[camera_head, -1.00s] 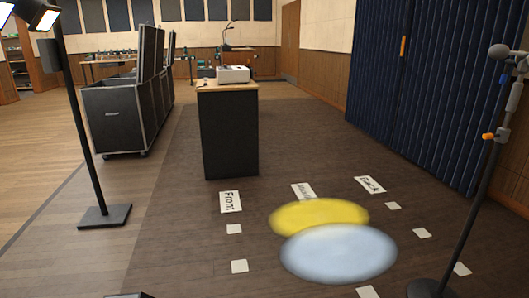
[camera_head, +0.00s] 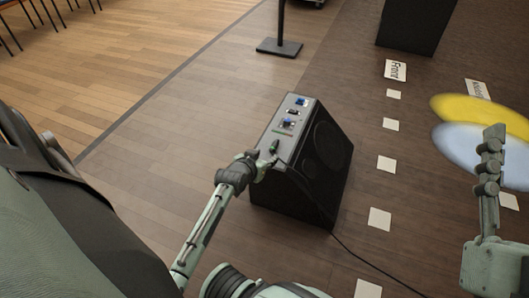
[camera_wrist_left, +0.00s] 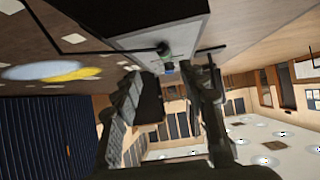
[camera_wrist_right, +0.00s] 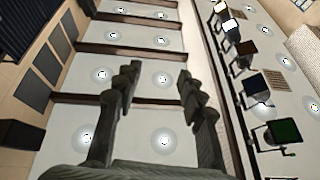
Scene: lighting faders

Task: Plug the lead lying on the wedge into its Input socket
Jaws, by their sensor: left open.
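The wedge (camera_head: 322,150) is a black floor speaker with a grey panel (camera_head: 283,110) on its top. The panel carries blue and dark sockets or controls (camera_head: 289,123); I cannot read which is Input. My left gripper (camera_head: 261,162) is open beside the plug. In the left wrist view the plug (camera_wrist_left: 164,50) is just beyond the parted fingers, not gripped. My right gripper (camera_wrist_right: 158,76) is open and empty, raised away from the wedge.
White floor marks (camera_head: 387,164) and a Front label (camera_head: 396,70) lie right of the wedge. A stand base (camera_head: 279,47) and a dark cabinet (camera_head: 412,26) are farther back.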

